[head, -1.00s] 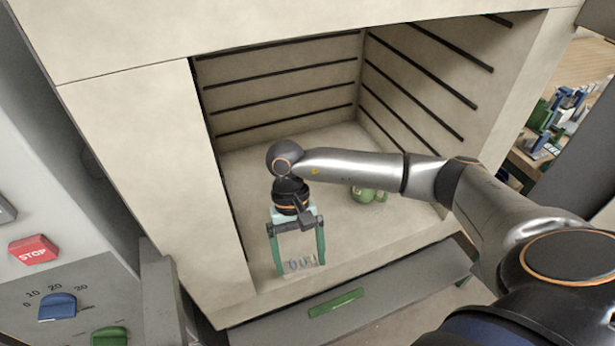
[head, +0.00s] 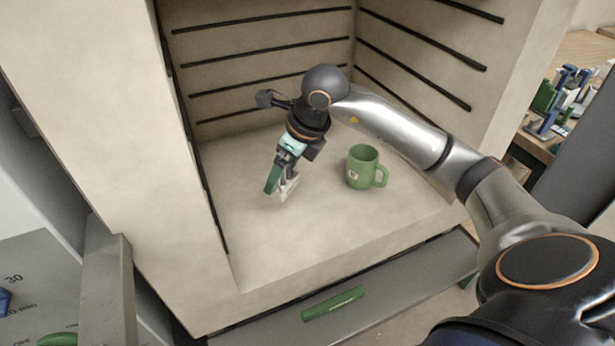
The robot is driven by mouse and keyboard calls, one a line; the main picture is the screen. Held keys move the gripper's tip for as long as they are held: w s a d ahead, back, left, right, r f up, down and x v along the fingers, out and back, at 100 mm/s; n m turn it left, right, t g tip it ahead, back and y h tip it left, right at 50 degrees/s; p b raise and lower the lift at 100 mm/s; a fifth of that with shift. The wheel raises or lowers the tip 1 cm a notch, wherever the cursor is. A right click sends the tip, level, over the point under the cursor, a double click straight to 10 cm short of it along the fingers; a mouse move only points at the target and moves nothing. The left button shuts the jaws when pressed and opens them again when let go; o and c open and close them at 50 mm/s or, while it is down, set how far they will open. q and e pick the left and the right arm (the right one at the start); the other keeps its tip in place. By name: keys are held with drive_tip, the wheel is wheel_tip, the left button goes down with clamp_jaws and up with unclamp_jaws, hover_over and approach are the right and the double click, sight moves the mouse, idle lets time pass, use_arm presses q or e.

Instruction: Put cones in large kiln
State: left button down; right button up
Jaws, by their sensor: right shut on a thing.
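The large kiln (head: 235,245) stands open in front of me, with dark grooves along its pale inner walls. My right arm reaches into it from the right. My right gripper (head: 281,187), with green fingers, points down and tilts over the kiln floor. It is shut on the cones (head: 289,187), a small pale piece that shows partly beside the fingers. The fingers hide the rest of it. I cannot tell whether the cones touch the floor. My left gripper is not in view.
A green mug (head: 361,169) stands upright on the kiln floor, right of my gripper. The floor in front is clear. A grey ledge with a green handle (head: 333,303) lies below the opening. A cluttered table (head: 533,149) is at the right.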

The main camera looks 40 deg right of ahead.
drive_tip(key=shift+w+d+r+m+h+b, duration=0.15)
drive_tip(key=shift+d+m+h, duration=0.1)
drive_tip(key=shift+m, duration=0.3)
drive_tip(key=shift+w+d+r+m+h+b, duration=0.1)
drive_tip(key=shift+w+d+m+h+b, duration=0.1)
drive_tip(key=shift+m, duration=0.35)
drive_tip(key=shift+d+f, duration=0.1)
drive_tip(key=shift+f, duration=0.05)
drive_tip(key=shift+m, duration=0.3)
wheel_tip(320, 180, down, 9)
drive_tip(key=shift+f+b, duration=0.2)
drive_tip(key=shift+b, duration=0.5)
drive_tip(key=shift+f, duration=0.25)
drive_tip(key=o, duration=1)
drive_tip(key=shift+r, duration=0.1)
drive_tip(key=shift+r, duration=0.1)
